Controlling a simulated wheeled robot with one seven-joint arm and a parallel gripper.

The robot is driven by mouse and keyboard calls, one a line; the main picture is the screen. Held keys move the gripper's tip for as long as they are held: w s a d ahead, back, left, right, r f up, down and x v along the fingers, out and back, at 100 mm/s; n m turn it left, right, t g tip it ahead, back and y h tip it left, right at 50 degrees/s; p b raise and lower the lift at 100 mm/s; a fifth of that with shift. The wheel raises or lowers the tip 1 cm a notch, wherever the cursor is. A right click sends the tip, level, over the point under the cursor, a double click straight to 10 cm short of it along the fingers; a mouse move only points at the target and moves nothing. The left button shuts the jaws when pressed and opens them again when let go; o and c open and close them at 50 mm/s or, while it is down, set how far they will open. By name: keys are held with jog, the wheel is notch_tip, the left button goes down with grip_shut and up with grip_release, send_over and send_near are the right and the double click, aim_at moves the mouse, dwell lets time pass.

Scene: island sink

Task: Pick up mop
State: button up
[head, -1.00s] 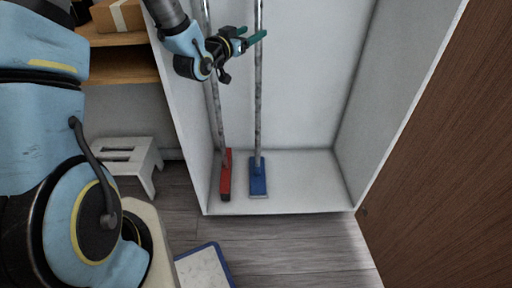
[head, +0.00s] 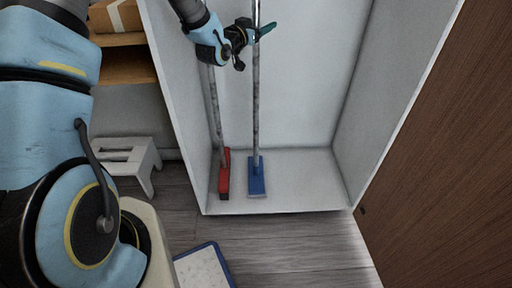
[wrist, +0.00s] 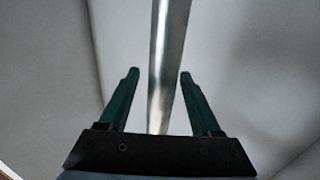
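A mop with a blue flat head (head: 257,180) and a long grey pole (head: 256,100) stands upright in an open white cabinet. My gripper (head: 258,25) is at the upper part of this pole, with green fingers. In the wrist view the open fingers (wrist: 158,85) stand on either side of the metal pole (wrist: 168,50), with gaps on both sides. The pole lies nearer the right finger. How deep it sits between the fingers is hard to tell.
A red-headed tool (head: 225,176) with its own pole stands just left of the mop. The white cabinet (head: 290,185) has side walls close by. A white stool (head: 128,158) stands left, a brown door (head: 440,150) right, and a blue-edged tray (head: 203,268) lies on the floor.

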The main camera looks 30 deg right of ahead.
grip_shut()
jog(key=shift+r, duration=0.1)
jog(key=shift+r, duration=0.1)
dwell(0.4)
